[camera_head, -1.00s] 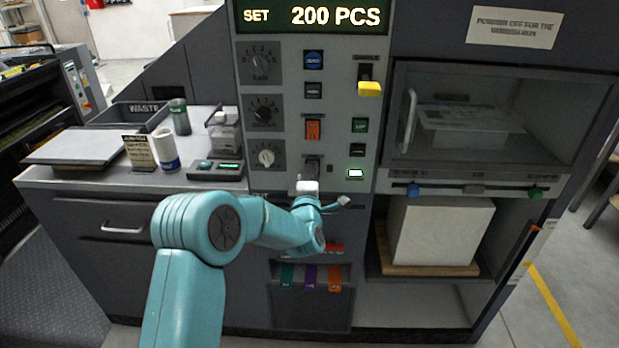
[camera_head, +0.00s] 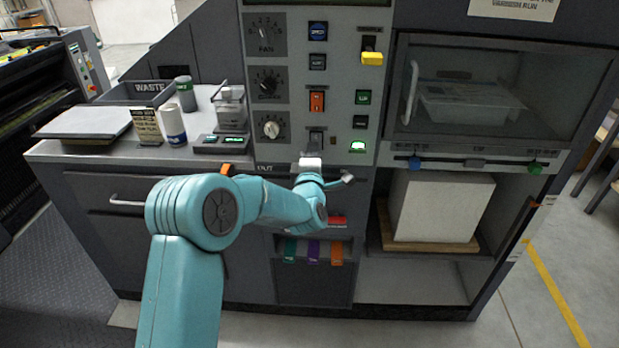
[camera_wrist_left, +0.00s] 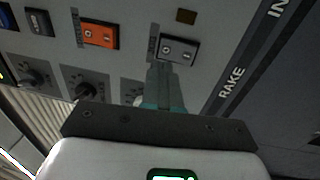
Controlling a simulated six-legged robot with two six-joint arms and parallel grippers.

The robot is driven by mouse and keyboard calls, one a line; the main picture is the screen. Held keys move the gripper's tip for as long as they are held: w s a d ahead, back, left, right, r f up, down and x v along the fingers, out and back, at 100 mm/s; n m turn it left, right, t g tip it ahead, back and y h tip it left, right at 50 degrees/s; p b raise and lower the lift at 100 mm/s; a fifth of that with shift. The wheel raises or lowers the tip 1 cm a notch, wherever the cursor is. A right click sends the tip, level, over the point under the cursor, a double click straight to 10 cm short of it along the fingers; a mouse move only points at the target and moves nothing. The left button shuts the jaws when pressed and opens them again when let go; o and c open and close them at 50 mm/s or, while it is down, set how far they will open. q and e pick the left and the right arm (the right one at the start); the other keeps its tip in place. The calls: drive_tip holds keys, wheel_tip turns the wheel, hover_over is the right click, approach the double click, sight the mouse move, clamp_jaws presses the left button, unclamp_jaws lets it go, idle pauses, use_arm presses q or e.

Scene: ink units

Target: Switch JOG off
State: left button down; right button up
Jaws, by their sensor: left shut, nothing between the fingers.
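A grey rocker switch (camera_head: 316,140) sits low on the control panel, below an orange rocker (camera_head: 317,101). It also shows in the wrist view as a grey rocker (camera_wrist_left: 178,50); its label is too blurred to read, so I cannot confirm that it is JOG. My left gripper (camera_head: 312,158) is right in front of and just below this grey rocker. In the wrist view its shut, empty fingers (camera_wrist_left: 171,68) reach up to the rocker's lower edge; I cannot tell if they touch it. My right gripper is not in view.
Three dial knobs (camera_head: 270,129) are left of the switches. A green lit button (camera_head: 357,146) and a yellow-tipped lever (camera_head: 372,58) are to the right. A counter (camera_head: 200,153) with a cup (camera_head: 172,124) stands left. A paper stack (camera_head: 440,207) sits lower right.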

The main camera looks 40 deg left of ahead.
use_arm(q)
drive_tip(key=r+b+v, duration=0.2)
drive_tip(key=v, duration=0.7)
drive_tip(key=shift+s+d, duration=0.25)
drive_tip(key=shift+s, duration=0.1)
drive_tip(key=shift+s+r, duration=0.1)
drive_tip(key=shift+r, duration=0.1)
